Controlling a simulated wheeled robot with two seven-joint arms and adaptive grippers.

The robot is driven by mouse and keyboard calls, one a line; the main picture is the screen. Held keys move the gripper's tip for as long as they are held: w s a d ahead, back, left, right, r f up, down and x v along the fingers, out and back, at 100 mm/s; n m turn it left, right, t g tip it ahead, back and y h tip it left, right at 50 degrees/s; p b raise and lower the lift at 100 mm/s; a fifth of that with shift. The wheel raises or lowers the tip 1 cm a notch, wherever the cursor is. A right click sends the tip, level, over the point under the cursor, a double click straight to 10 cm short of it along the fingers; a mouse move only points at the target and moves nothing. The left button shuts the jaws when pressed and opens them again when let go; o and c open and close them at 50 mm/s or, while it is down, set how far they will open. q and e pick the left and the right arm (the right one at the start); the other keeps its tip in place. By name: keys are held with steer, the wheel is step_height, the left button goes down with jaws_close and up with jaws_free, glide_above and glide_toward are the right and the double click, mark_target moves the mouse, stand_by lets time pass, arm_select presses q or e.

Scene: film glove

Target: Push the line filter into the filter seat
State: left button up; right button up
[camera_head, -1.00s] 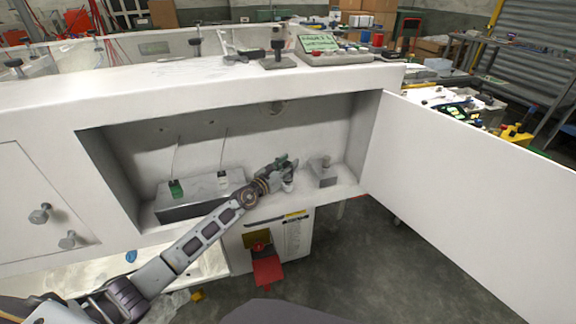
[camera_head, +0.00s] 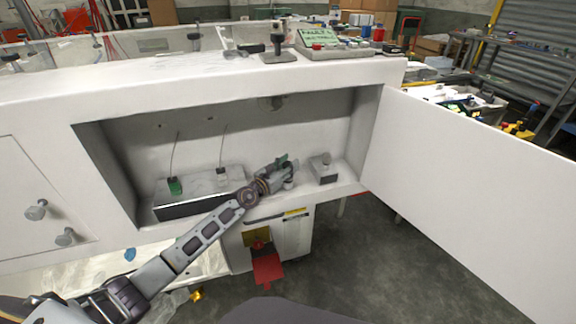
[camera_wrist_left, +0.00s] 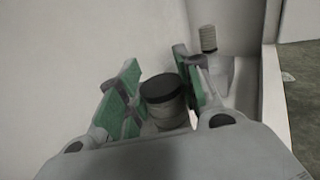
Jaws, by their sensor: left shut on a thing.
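My left gripper (camera_head: 284,168) reaches into the open compartment from the left, near its floor. In the left wrist view, its green-padded fingers (camera_wrist_left: 158,88) are shut on a short upright cylinder with a dark cap, taken to be the line filter (camera_wrist_left: 163,92). The filter's lower part is hidden by the gripper. To the right of the gripper, apart from it, stands a small grey block with a short post (camera_head: 324,167), possibly the filter seat; its post also shows in the left wrist view (camera_wrist_left: 208,39). My right gripper is not in view.
A long low box (camera_head: 200,205) with a green connector (camera_head: 175,186) and a white connector (camera_head: 222,178) on wires lies left of the gripper. The compartment's right wall (camera_head: 364,130) and open white door (camera_head: 470,190) bound the right side.

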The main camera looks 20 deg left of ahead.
arm_select(q)
steer(key=shift+f, duration=0.25)
steer(key=o, duration=1.1)
steer(key=shift+s+a, duration=0.1)
steer(key=shift+s, duration=0.05)
steer(key=shift+v, duration=5.8)
steer(key=shift+s+f, duration=0.1)
steer(key=shift+s, duration=0.05)
